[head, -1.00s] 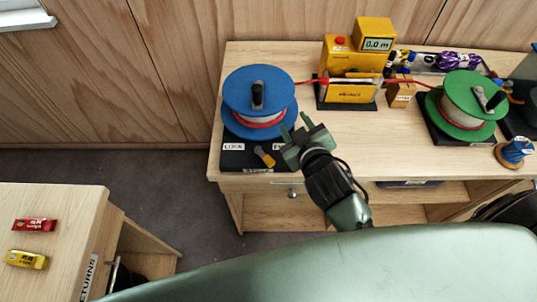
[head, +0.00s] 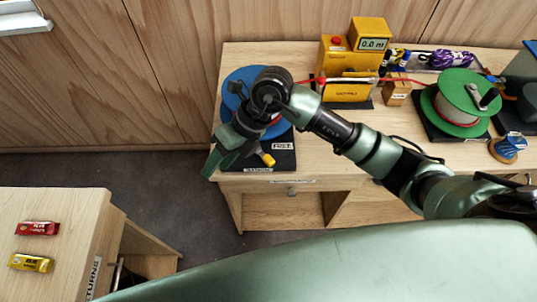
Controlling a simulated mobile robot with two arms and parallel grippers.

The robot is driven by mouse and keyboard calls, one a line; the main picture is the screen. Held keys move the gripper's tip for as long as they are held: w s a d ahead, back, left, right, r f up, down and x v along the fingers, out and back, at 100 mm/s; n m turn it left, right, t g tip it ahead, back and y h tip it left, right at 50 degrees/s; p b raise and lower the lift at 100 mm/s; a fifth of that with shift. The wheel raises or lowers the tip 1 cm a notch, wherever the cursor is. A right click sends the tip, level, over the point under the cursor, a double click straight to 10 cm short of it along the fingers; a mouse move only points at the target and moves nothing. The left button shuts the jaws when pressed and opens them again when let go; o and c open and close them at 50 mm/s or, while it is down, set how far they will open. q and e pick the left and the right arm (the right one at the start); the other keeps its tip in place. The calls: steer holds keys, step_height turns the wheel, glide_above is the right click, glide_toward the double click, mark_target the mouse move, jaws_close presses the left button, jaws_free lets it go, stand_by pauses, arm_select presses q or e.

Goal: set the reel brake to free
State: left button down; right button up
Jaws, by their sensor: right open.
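The blue reel (head: 236,84) stands on a dark base (head: 284,160) at the left end of the bench, largely covered by my right arm. The brake lever's yellow tip (head: 267,160) shows at the front of the base, just right of my gripper. A white label (head: 282,146) sits behind and right of the tip; the left label is hidden. My right gripper (head: 228,152) is open, pointing down over the left front of the base. I cannot tell whether it touches the lever. My left gripper is not in view.
A yellow meter (head: 371,34) stands behind, with a red line running to the green reel (head: 464,97) at right. A side table at lower left holds a red bar (head: 37,228) and a yellow bar (head: 31,262).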

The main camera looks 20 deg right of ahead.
mark_target(269, 159)
steer(key=w+d+h, duration=0.1)
steer(key=d+h, duration=0.1)
steer(key=d, duration=0.2)
steer(key=w+d+f+h, duration=0.1)
steer(key=d+h, duration=0.1)
steer(key=d, duration=0.2)
steer(key=w+d+m+h, duration=0.1)
steer(key=d+h, duration=0.1)
steer(key=d, duration=0.3)
steer(key=shift+w+f+t+h, duration=0.3)
steer(key=shift+w+t+h, duration=0.1)
steer(key=shift+d+f, duration=0.2)
step_height(269, 159, down, 6)
steer(key=shift+p, duration=1.15)
steer(key=shift+a+f, duration=0.1)
steer(key=shift+f, duration=0.55)
jaws_close()
